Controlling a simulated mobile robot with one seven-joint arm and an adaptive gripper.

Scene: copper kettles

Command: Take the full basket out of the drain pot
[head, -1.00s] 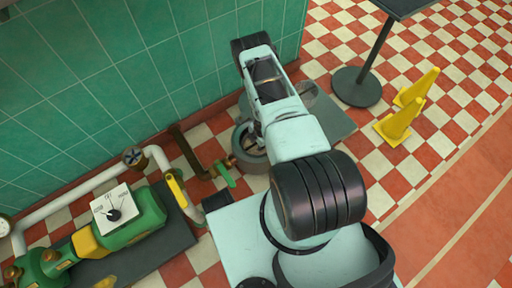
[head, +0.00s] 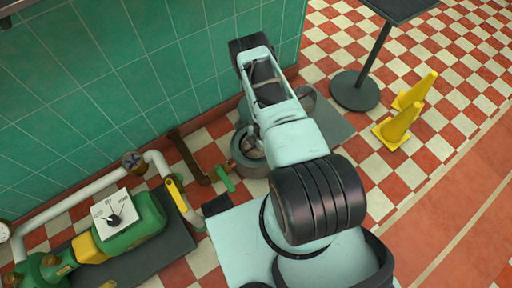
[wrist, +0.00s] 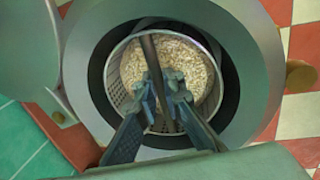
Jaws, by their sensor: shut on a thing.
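The drain pot (head: 244,161) is a round grey pot on the floor by the green wall, partly hidden by my arm. In the wrist view the pot (wrist: 247,45) is a wide grey rim with a dark interior. The basket (wrist: 114,92) is perforated metal, filled with pale grainy contents, and sits within the pot's opening. A dark bar-like handle (wrist: 150,48) crosses over it. My gripper (wrist: 166,84) is over the basket with its fingers closed around this handle. The gripper is hidden in the head view. I cannot tell whether the basket is raised.
A green valve lever (head: 226,178) and brown pipe (head: 189,157) stand left of the pot. Green machinery with a white dial (head: 113,213) is at the lower left. A dark pole stand (head: 355,91) and yellow cones (head: 398,125) are to the right. Checkered floor lies open between.

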